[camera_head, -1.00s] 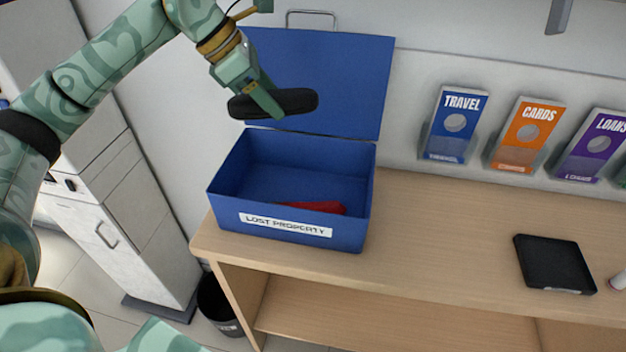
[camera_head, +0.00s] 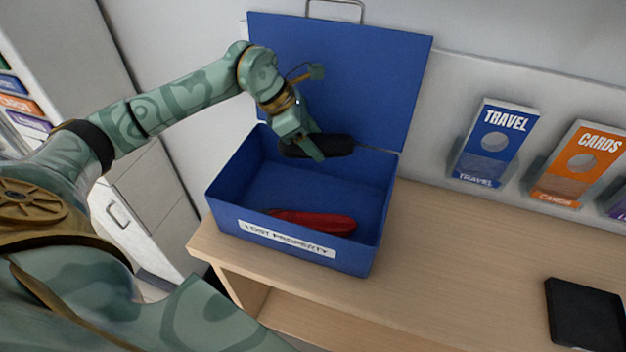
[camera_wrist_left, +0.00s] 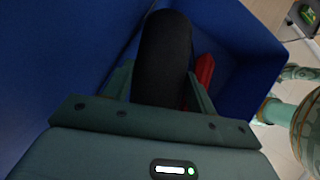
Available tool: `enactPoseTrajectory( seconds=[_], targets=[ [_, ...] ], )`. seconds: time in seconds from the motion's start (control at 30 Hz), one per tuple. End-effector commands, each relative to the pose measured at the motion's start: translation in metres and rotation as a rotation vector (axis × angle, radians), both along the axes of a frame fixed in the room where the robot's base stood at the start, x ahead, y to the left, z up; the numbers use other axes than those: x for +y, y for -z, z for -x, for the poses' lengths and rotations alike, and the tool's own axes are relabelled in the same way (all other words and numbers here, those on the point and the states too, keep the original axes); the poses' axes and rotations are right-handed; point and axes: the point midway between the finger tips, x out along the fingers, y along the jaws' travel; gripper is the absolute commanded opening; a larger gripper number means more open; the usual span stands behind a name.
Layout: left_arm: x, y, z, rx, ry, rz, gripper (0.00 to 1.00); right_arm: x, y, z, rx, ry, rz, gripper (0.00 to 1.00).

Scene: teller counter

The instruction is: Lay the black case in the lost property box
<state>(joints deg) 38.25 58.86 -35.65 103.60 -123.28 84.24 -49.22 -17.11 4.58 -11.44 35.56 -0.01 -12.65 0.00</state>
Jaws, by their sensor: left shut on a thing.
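The black case (camera_head: 333,145) is long and rounded. My left gripper (camera_head: 310,150) is shut on it and holds it over the back part of the open lost property box (camera_head: 225,208). The case looks level with or just above the box's rim; its exact height is hard to tell. In the left wrist view the black case (camera_wrist_left: 163,55) lies between the two fingers, with the blue box walls (camera_wrist_left: 245,60) around it. A red case (camera_head: 315,221) lies on the box floor near the front wall, and part of it shows in the wrist view (camera_wrist_left: 204,75). My right gripper is not in view.
The box's raised blue lid (camera_head: 380,70) stands behind the case. The box sits at the left end of the wooden counter (camera_head: 450,260). A black tray (camera_head: 585,315) lies at the right, and leaflet holders (camera_head: 495,140) stand along the wall. The counter between is clear.

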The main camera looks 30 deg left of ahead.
Motion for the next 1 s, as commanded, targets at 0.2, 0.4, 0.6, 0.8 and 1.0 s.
enactPoseTrajectory(
  seconds=[0.2, 0.4, 0.6, 0.8, 1.0],
  targets=[
    [0.000, 0.044, 0.001, 0.004, -0.001, 0.002, 0.29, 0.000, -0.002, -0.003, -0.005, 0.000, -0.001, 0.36],
    [0.000, 0.075, 0.000, 0.002, -0.001, 0.001, 0.29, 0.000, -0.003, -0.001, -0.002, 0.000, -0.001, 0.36],
    [0.000, 0.088, 0.000, 0.000, -0.001, 0.000, 0.29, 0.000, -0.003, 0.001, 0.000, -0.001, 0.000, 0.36],
    [-0.001, 0.115, 0.000, 0.003, -0.001, 0.002, 0.29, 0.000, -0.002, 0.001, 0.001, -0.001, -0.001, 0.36],
    [0.000, 0.128, 0.000, -0.001, -0.001, 0.000, 0.29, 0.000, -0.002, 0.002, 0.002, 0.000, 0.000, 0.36]
  ],
)
